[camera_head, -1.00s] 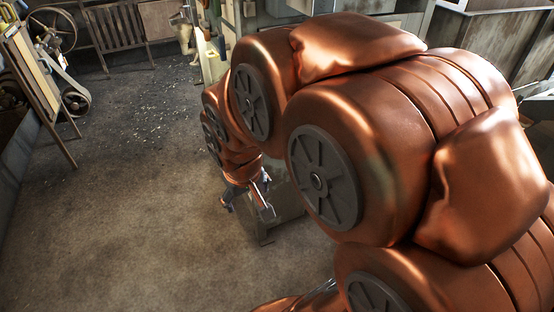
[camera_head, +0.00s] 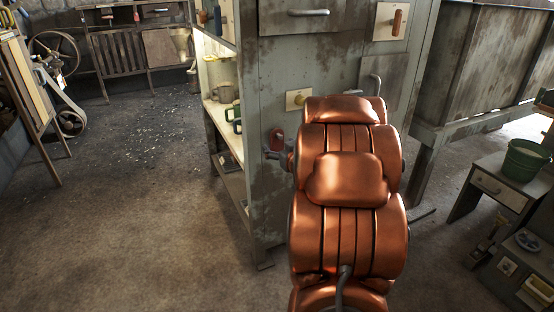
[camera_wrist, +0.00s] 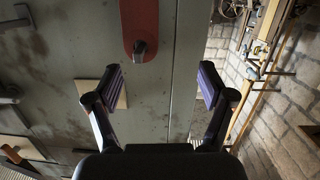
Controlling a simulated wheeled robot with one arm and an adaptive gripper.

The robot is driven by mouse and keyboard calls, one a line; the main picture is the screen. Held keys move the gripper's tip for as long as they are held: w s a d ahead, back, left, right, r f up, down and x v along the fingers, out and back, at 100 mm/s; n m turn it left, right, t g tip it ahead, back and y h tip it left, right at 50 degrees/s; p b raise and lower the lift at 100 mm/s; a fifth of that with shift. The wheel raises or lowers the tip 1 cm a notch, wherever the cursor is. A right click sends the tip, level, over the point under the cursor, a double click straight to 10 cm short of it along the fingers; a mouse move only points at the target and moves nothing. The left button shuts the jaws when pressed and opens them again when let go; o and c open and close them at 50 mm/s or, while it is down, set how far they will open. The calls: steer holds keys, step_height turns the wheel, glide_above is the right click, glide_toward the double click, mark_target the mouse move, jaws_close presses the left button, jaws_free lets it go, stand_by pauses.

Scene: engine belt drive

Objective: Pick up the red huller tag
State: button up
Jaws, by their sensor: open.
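The red huller tag (camera_wrist: 139,22) is a flat red plate with a rounded end, against the grey cabinet face at the top of the wrist view. A dark peg shows at its rounded end. In the head view a small red patch (camera_head: 277,138), apparently the tag, shows at the cabinet's front beside my wrist. My gripper (camera_wrist: 160,82) is open and empty, its two fingers spread below the tag in the wrist view. The tag lies beyond the fingertips, nearer the left finger's side, and is not between them. My arm hides much of the gripper in the head view (camera_head: 277,154).
The grey cabinet (camera_head: 268,90) stands before my arm, with handles and pale plates. Its open side shelves hold mugs (camera_head: 228,95). A small table with a green bucket (camera_head: 524,160) stands at the right. The floor (camera_head: 130,220) at the left is clear.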

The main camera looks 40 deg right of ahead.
mark_target(278, 138)
steer(key=shift+w+d+f+t+b, duration=0.35)
steer(key=shift+w+d+b, duration=0.55)
steer(key=shift+w, duration=0.1)
steer(key=shift+w+d+f+t+b, duration=0.3)
steer(key=shift+w+d+f+b, duration=0.1)
steer(key=shift+w+d+b, duration=0.55)
steer(key=shift+w+d+f+t+b, duration=0.35)
steer(key=shift+w+d+b, duration=0.5)
steer(key=shift+w, duration=0.2)
steer(key=c, duration=1)
steer(key=shift+r, duration=0.15)
steer(key=shift+c, duration=0.2)
